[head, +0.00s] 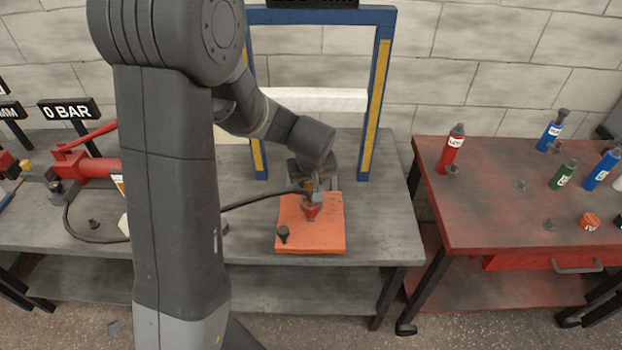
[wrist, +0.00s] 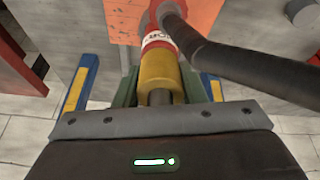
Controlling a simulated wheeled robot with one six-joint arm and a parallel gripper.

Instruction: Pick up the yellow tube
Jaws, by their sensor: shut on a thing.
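My gripper (head: 313,186) is over the orange pad on the bench. It is shut on a red and yellow cylinder (wrist: 160,72), which also shows in the head view (head: 311,210). In the wrist view its yellow part is between the greenish fingers, with a white lettered band and a red part beyond. A black hose end (wrist: 250,68) crosses close beside it. Whether the cylinder touches the pad is hard to tell. I see no separate tube that is plainly yellow.
The orange pad (head: 292,243) bears a small dark knob (head: 283,233). A blue and yellow frame (head: 377,90) stands behind. A black hose (head: 255,199) runs from the red pump (head: 90,168). A red table (head: 480,220) at right holds red, blue and green bottles.

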